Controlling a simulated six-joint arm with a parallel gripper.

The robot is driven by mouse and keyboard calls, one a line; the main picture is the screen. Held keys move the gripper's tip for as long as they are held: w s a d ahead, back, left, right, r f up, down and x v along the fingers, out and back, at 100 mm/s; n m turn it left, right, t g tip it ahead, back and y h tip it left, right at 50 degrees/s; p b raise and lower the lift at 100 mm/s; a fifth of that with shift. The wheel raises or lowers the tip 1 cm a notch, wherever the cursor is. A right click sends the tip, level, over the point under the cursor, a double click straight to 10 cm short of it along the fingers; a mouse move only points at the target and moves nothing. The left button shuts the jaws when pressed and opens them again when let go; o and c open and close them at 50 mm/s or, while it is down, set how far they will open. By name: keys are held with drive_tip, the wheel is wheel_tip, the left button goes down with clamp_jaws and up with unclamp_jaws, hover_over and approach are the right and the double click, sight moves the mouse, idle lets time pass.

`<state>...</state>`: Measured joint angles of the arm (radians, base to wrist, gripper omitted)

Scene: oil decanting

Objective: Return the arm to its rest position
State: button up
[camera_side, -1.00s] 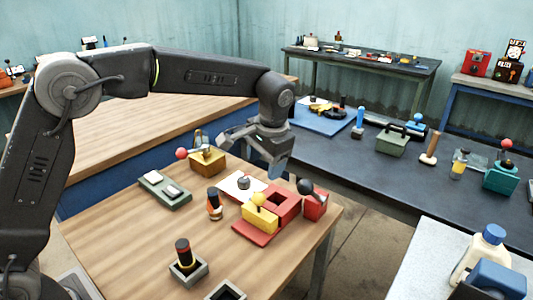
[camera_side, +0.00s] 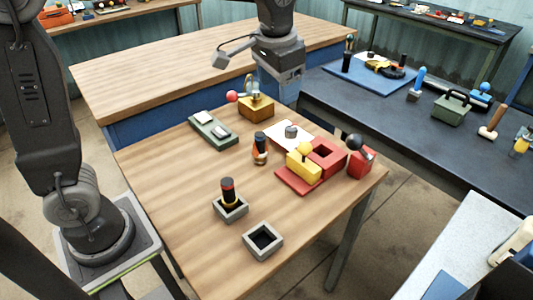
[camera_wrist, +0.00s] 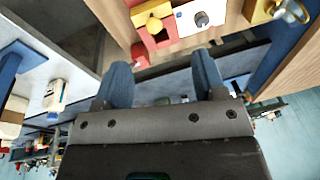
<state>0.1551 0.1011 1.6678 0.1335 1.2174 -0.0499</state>
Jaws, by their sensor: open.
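My gripper (camera_side: 285,88) hangs jaws down from my arm, above the far edge of the wooden table, behind the red fixture (camera_side: 325,158). In the wrist view, its two blue-grey fingers (camera_wrist: 163,78) stand wide apart with nothing between them. A small bottle with a black top and orange base (camera_side: 261,149) stands on the table. A dark bottle with a red-and-yellow band (camera_side: 229,195) sits upright in a grey square holder (camera_side: 231,212). A second grey holder (camera_side: 263,242) in front looks empty.
A dark bench (camera_side: 400,135) stands to the right.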

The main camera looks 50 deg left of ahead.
drive_tip(key=s+a+f+t, duration=0.1)
drive_tip(key=s+a, duration=0.1)
drive_tip(key=s, duration=0.7)
drive_tip(key=s+a+f+n+t+h, duration=0.1)
drive_tip(key=s+a+f+t, duration=0.1)
drive_tip(key=s, duration=0.8)
drive_tip(key=shift+s+f+n+t, duration=0.15)
drive_tip(key=shift+n+t, duration=0.15)
idle(0.6)
